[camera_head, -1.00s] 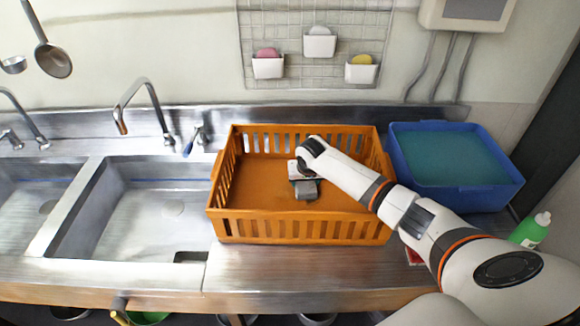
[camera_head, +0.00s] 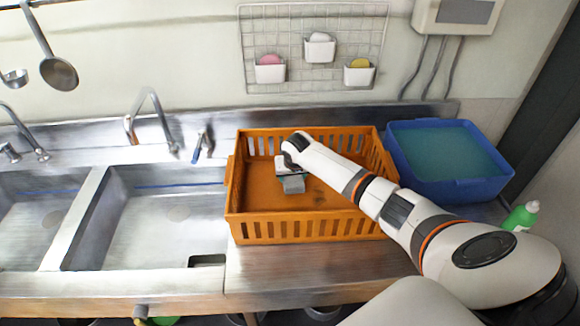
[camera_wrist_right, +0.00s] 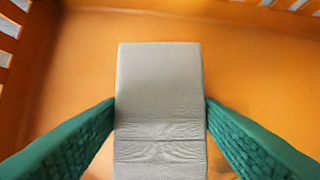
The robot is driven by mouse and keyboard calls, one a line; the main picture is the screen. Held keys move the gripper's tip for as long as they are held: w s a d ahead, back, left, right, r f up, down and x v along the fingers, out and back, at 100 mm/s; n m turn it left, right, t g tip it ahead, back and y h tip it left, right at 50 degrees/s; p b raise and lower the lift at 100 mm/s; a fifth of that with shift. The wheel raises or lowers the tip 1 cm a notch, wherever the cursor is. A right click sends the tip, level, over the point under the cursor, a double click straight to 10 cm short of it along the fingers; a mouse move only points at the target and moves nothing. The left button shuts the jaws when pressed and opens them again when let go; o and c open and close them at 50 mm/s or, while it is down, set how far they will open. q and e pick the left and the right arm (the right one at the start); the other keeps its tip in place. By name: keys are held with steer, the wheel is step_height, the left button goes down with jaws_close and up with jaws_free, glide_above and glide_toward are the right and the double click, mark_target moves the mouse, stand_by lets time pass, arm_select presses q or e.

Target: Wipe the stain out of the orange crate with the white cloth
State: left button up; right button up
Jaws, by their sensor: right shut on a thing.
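The orange crate (camera_head: 308,229) stands on the steel counter, right of the sink. My right gripper (camera_head: 288,172) is inside it, left of its middle, and reaches down toward the floor. It is shut on the cloth (camera_head: 293,185), a folded pale grey-white block. In the right wrist view the cloth (camera_wrist_right: 160,85) sits between the two green fingers (camera_wrist_right: 160,112), with orange crate floor around it. A faint darker patch (camera_head: 318,192) shows on the floor right of the cloth; I cannot tell whether it is stain or shadow. My left gripper is not in view.
A blue tub (camera_head: 455,190) stands right of the crate, with a green bottle (camera_head: 521,216) near it. The sink (camera_head: 150,225) and its taps lie left. The crate's slatted walls surround my gripper. Bare counter (camera_head: 300,268) lies in front of the crate.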

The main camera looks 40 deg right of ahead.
step_height(320, 180, up, 2)
steer(key=shift+s+d+r+p, duration=0.1)
steer(key=shift+d+p, duration=0.05)
steer(key=shift+p, duration=0.55)
steer(key=shift+w+r+p, duration=0.2)
steer(key=shift+r+p, duration=0.8)
steer(key=shift+r, duration=0.05)
steer(key=shift+s+r, duration=0.1)
steer(key=shift+r, duration=0.15)
